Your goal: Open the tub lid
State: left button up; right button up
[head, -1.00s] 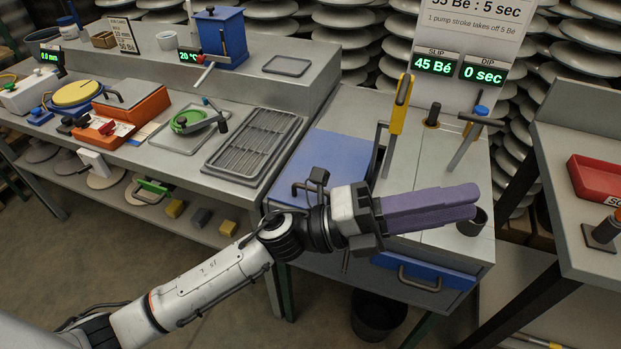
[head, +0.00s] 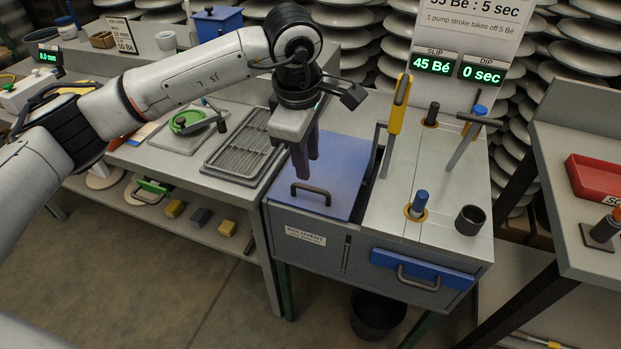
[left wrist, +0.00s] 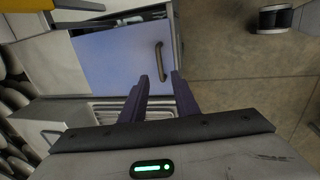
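The tub lid (head: 343,160) is a flat blue panel lying closed on the grey tub cabinet, with a dark bar handle (head: 311,189) near its front edge. My left gripper (head: 308,168) points down over the lid, its dark purple fingers just behind the handle in the head view. In the left wrist view the gripper (left wrist: 160,76) has its fingers apart, and the handle (left wrist: 160,60) lies ahead of the gap between them. The fingers do not hold the handle. The lid (left wrist: 110,58) fills the upper middle there. My right gripper is not in view.
Right of the lid stand a yellow-handled tool (head: 398,110), a blue-capped plug (head: 419,204), a T-handled rod (head: 467,140) and a dark cup (head: 470,219). A blue drawer (head: 422,272) is below. A slotted tray (head: 243,143) lies on the left bench.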

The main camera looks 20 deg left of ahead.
aim_at(311, 188)
pick_arm(q)
jog(key=f, duration=0.2)
jog(key=w+f, duration=0.1)
jog(key=f, duration=0.4)
jog(key=shift+w+d+f, duration=0.1)
jog(key=shift+w+f, duration=0.15)
jog(key=shift+f, duration=0.05)
grip_shut()
